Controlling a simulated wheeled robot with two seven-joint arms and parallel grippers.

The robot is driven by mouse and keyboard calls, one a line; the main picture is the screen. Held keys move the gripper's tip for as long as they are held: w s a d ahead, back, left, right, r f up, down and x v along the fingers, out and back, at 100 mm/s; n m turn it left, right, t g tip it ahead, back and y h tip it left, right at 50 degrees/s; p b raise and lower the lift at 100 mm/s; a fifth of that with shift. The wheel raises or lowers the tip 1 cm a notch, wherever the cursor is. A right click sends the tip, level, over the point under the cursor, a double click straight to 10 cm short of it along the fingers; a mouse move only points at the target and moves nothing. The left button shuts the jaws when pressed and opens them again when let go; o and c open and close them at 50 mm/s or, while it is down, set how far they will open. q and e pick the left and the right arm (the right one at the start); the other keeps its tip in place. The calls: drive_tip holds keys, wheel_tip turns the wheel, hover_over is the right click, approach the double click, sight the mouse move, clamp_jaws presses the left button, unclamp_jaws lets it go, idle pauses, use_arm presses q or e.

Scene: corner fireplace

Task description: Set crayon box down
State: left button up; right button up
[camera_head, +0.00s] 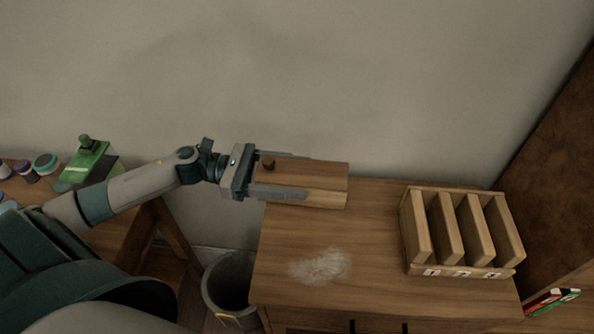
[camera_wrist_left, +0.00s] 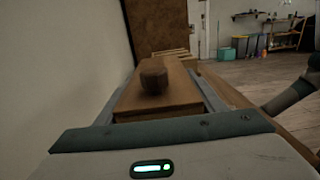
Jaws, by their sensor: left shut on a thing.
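A wooden box (camera_head: 325,178) with a small dark knob on its lid is held between the fingers of my left gripper (camera_head: 283,174). My left gripper is shut on it, one finger along each long side. In the left wrist view the box (camera_wrist_left: 175,101) points away from the camera with its knob at the near end. In the head view the box is over the back left part of the wooden cabinet top (camera_head: 372,247). I cannot tell whether its underside touches that top. My right gripper is not in view.
A wooden rack (camera_head: 416,228) with several slots stands at the right of the cabinet top. A pale smudge (camera_head: 320,266) marks the bare front left. A grey bin (camera_head: 228,285) is on the floor at left. A green bottle (camera_head: 86,160) and jars stand further left.

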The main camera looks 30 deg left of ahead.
sight(304, 185)
use_arm(q)
drive_tip(key=shift+d, duration=0.1)
